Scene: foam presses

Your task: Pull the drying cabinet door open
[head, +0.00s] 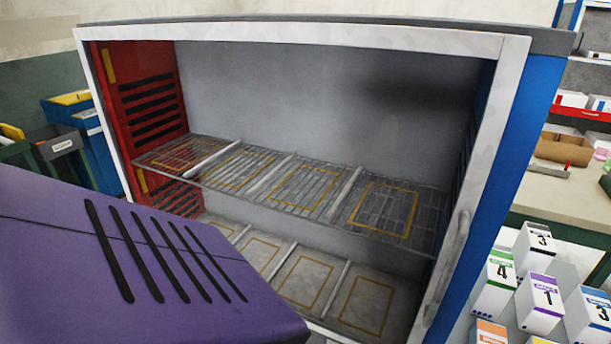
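The drying cabinet (540,150) fills the middle of the head view, with a blue right side and a dark top. Its door (300,33) is a pale frame around what looks like a clear pane; it lies flush against the cabinet front and looks closed. A vertical grey bar handle (447,268) is on the right side of the frame. Through the pane I see a wire shelf (290,185) with yellow-outlined places and a lower level with similar marks. The door's lower edge is partly cut off and hidden. Neither of my grippers is in view.
A purple slotted housing (130,270) stands close at the lower left and covers the door's lower left corner. Numbered cartons (540,303) stand right of the cabinet, near the handle side. A workbench (565,190) is behind them. Bins (60,145) are at the far left.

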